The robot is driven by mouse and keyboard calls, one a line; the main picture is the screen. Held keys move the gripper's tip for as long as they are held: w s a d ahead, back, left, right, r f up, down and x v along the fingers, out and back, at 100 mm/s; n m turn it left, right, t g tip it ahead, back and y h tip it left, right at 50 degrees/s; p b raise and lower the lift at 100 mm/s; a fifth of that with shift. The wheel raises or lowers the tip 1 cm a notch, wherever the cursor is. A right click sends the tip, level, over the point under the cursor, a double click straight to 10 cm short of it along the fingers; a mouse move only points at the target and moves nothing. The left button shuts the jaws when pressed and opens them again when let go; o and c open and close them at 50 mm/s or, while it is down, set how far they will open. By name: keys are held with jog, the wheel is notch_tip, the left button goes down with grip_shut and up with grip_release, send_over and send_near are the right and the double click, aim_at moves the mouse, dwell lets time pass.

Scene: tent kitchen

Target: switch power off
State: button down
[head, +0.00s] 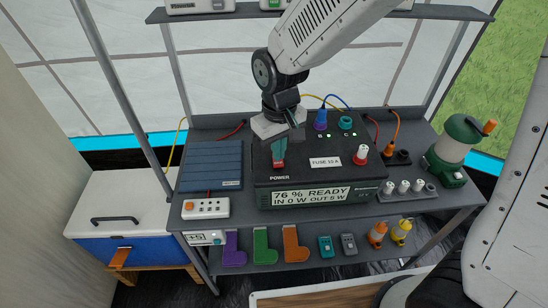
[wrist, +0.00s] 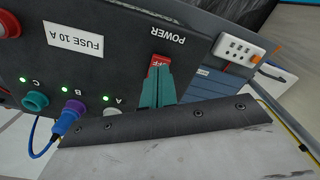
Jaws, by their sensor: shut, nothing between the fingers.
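In the wrist view the red switch (wrist: 158,60) shows part of a white "OFF" marking. My gripper (head: 279,157) is shut and empty, its teal fingertips (wrist: 159,76) at the switch and covering part of it. I cannot tell whether they touch it.
A red-and-white knob (head: 361,154) is to the right. A blue ribbed panel (head: 211,165) and a white socket strip (head: 205,208) lie left. A green lantern (head: 453,146) stands at right.

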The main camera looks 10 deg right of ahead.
jog(key=shift+f, duration=0.9)
dwell(0.7)
jog(key=shift+r, duration=3.5)
